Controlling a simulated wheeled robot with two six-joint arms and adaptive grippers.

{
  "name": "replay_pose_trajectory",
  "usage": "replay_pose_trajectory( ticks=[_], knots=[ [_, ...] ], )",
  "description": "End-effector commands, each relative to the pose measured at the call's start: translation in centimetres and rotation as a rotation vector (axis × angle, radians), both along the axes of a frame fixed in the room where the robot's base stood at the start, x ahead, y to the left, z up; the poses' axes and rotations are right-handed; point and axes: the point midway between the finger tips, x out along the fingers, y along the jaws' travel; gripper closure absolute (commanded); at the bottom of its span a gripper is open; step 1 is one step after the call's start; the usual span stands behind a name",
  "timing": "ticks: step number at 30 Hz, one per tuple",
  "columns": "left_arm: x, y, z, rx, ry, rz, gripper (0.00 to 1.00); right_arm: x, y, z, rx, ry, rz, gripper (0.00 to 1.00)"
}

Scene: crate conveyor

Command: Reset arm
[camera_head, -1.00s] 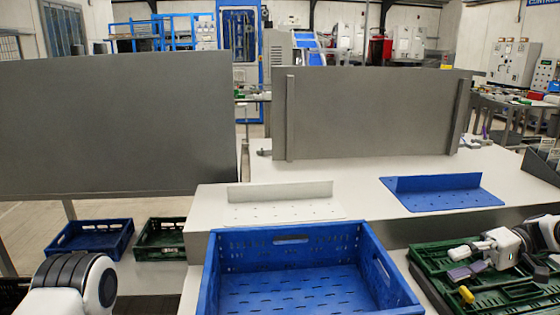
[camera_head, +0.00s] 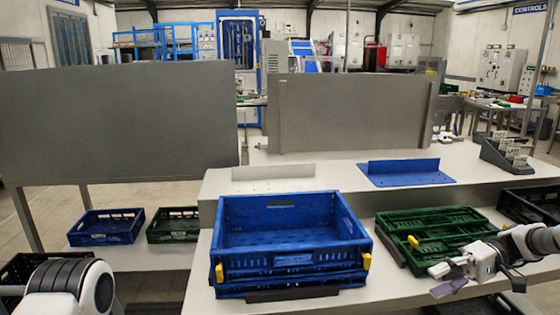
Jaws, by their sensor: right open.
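My right gripper (camera_head: 443,280) is open and empty at the lower right of the head view. Its fingers point left, in front of the green crates (camera_head: 428,217). My right arm comes in from the right edge. Of my left arm only a white and black link shows at the lower left; its gripper is out of the picture. An empty blue crate (camera_head: 290,260) with yellow clips stands on the white table in front of me, apparently stacked on another blue one.
A blue perforated plate (camera_head: 404,173) and a white one (camera_head: 273,179) lie on the raised shelf behind. Grey panels (camera_head: 350,112) stand behind it. More crates sit low at left, including a blue one (camera_head: 105,228). A dark holder (camera_head: 500,155) stands at right.

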Motion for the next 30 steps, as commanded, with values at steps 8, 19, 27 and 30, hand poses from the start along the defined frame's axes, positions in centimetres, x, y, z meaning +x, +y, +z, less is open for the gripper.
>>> replay_pose_trajectory(
  ticks=[8,19,27,30],
  knots=[
    [0.0,0.0,1.1,0.000,0.001,0.000,0.52,-3.1,6.3,-4.8,-0.042,0.192,0.143,0.52],
    [0.0,0.0,3.1,0.000,0.001,0.000,0.52,-17.5,15.6,-19.8,-0.493,0.527,0.331,0.52],
    [-0.1,0.0,4.3,0.000,0.001,0.000,0.52,-34.6,13.8,-28.2,-1.113,0.382,0.427,0.52],
    [-0.1,0.0,4.2,0.000,0.001,0.000,0.52,-35.5,13.0,-28.8,-1.224,0.202,0.340,0.52]
  ],
)
